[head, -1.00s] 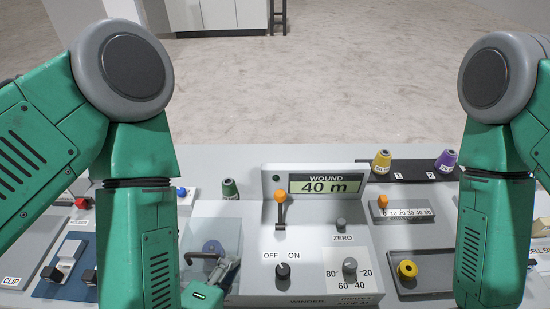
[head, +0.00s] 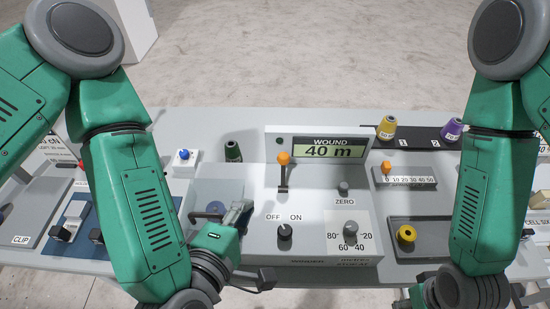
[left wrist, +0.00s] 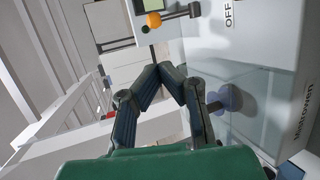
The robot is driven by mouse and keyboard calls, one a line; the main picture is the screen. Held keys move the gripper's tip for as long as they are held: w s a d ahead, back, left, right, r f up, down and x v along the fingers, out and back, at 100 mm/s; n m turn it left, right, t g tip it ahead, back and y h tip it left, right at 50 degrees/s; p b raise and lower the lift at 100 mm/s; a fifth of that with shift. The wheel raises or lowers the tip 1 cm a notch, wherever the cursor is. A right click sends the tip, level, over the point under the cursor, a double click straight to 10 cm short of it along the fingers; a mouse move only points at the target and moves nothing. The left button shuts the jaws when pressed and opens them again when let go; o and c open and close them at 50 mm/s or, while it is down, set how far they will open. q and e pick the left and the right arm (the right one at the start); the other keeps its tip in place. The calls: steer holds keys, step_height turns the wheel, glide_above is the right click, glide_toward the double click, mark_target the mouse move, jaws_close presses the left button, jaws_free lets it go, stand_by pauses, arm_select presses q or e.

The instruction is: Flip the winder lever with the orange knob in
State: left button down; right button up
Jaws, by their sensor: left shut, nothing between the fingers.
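The winder lever (head: 283,175) stands on the grey winder box with its orange knob (head: 284,158) at the upper end. The knob also shows at the top of the left wrist view (left wrist: 153,19), its dark stem running to the right. My left gripper (head: 247,207) is shut and empty, left of the winder box and nearer to me than the lever. In the left wrist view its fingertips (left wrist: 165,70) meet, apart from the knob.
The display (head: 328,149) reads 40 m. A black OFF/ON switch (head: 284,231), a ZERO button (head: 343,187) and a dial (head: 350,228) sit near the lever. A clear plate (head: 205,193) lies left of the box.

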mark_target(284, 158)
arm_select(q)
steer(key=b+x, duration=0.2)
steer(key=x, duration=0.6)
steer(key=b+x, duration=0.2)
steer(key=x, duration=0.6)
steer(key=shift+w+a+b, duration=0.1)
steer(key=shift+a+b, duration=0.15)
steer(key=shift+b, duration=0.15)
steer(key=shift+w+a, duration=0.25)
steer(key=shift+w, duration=0.35)
steer(key=shift+w+a+f+b, duration=0.1)
steer(key=shift+w+f+b, duration=0.2)
steer(key=shift+w, duration=0.1)
steer(key=shift+s+d+r, duration=0.1)
steer(key=shift+d+r, duration=0.05)
steer(key=shift+d, duration=0.35)
arm_select(e)
steer(key=f, duration=0.5)
steer(key=shift+a+f, duration=0.2)
arm_select(q)
steer(key=shift+a, duration=0.1)
arm_select(e)
steer(key=shift+a, duration=0.1)
arm_select(q)
steer(key=shift+s+a+r, duration=0.2)
steer(key=shift+s, duration=0.1)
arm_select(e)
steer(key=shift+a+r, duration=0.1)
steer(key=shift+a, duration=0.1)
